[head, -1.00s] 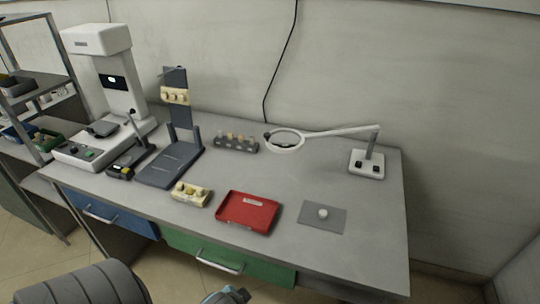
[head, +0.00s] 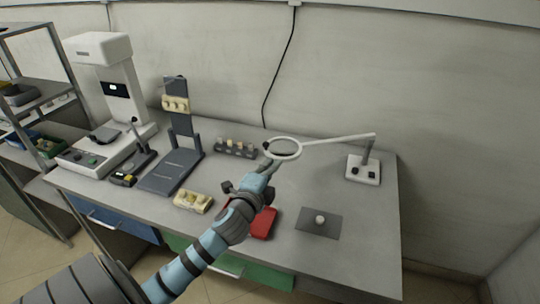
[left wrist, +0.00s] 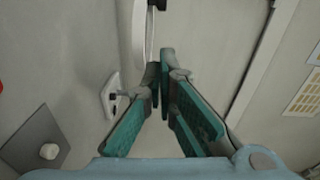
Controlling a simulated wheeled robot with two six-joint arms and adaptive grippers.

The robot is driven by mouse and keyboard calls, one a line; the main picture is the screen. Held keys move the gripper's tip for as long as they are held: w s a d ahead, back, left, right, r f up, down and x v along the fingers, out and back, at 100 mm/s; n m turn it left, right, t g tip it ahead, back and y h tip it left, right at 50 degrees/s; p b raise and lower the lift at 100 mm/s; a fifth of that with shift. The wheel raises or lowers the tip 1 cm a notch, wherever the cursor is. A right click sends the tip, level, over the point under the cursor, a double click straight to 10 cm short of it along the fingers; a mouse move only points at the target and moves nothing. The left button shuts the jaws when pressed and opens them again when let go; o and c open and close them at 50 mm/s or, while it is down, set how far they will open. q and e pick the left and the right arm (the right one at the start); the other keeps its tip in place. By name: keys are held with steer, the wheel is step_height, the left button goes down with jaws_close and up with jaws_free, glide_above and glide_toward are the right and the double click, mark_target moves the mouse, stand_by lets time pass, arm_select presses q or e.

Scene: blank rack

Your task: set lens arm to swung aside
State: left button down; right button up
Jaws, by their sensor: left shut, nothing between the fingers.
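The lens arm is a white ring lens (head: 283,148) on a white arm (head: 335,139) that runs right to a post on a white base (head: 363,169) at the bench's right rear. The ring is out over the middle of the bench. My left gripper (head: 268,164) is shut and empty, with its tips at the ring's lower left edge; I cannot tell whether they touch. In the left wrist view the shut fingers (left wrist: 162,70) are close beside the white ring edge (left wrist: 139,45), and the base (left wrist: 112,95) shows beyond. My right gripper is out of view.
A red tray (head: 263,223) is partly hidden under my left arm. A grey mat (head: 333,224) with a white round piece lies right of it. A dark block with several pegs (head: 236,149) is left of the ring. A dark stand (head: 165,172) is farther left.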

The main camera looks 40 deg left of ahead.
mark_target(271, 156)
arm_select(q)
steer(key=w+a, duration=0.2)
steer(key=w, duration=0.1)
steer(key=w+a, duration=0.1)
steer(key=shift+w+a+f, duration=0.2)
steer(key=shift+a+f, duration=0.05)
steer(key=shift+f, duration=0.05)
steer(key=shift+w+a+b, duration=0.1)
steer(key=shift+a+b, duration=0.2)
steer(key=shift+a, duration=0.1)
